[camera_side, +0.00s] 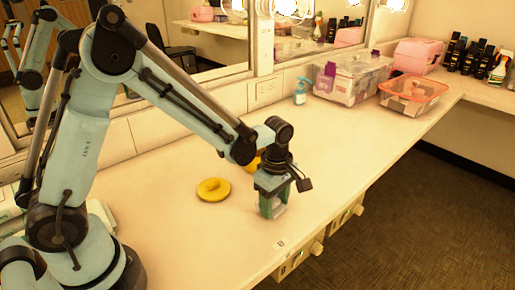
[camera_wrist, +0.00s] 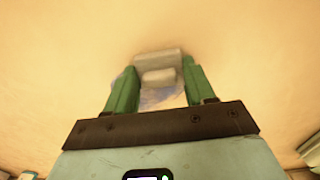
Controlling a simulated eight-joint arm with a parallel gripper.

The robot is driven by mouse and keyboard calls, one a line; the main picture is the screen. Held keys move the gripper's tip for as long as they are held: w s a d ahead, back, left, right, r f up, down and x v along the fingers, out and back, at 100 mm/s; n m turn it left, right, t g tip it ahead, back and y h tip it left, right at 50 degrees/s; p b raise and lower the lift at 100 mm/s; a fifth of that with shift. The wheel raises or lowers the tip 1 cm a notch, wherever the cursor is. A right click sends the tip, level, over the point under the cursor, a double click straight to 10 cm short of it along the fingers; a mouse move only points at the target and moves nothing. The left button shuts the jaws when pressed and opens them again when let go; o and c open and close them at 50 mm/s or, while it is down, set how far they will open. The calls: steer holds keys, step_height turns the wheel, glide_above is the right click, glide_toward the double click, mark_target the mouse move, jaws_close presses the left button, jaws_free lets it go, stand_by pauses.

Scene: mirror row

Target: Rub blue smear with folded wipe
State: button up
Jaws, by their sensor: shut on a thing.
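My gripper (camera_side: 272,210) points down close to the counter, near its front edge. In the wrist view its green fingers (camera_wrist: 159,72) are shut on a pale, folded wipe (camera_wrist: 158,60). A bluish-grey smear (camera_wrist: 160,97) shows on the counter around and below the wipe in the wrist view, partly covered by the wipe and fingers. The wipe appears to be at or just above the counter; I cannot tell if it touches. In the side view, the fingers hide the smear and most of the wipe.
A blue bottle (camera_side: 300,93), clear box (camera_side: 350,80) and orange-rimmed bin (camera_side: 412,94) stand farther back. The counter right of my gripper is clear.

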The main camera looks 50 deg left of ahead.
mark_target(291, 203)
steer(key=shift+d, duration=0.5)
steer(key=shift+w+d, duration=0.15)
steer(key=shift+w, duration=0.75)
steer(key=shift+s+a, duration=0.1)
steer(key=shift+a, duration=5)
steer(key=shift+w, duration=0.8)
steer(key=shift+d, duration=4.95)
steer(key=shift+w+d, duration=0.15)
steer(key=shift+w, duration=0.75)
steer(key=shift+a, duration=4.75)
steer(key=shift+s+a+r, duration=0.1)
steer(key=shift+a+r, duration=0.05)
steer(key=shift+r, duration=0.5)
steer(key=shift+a+r, duration=0.15)
steer(key=shift+r, duration=3.3)
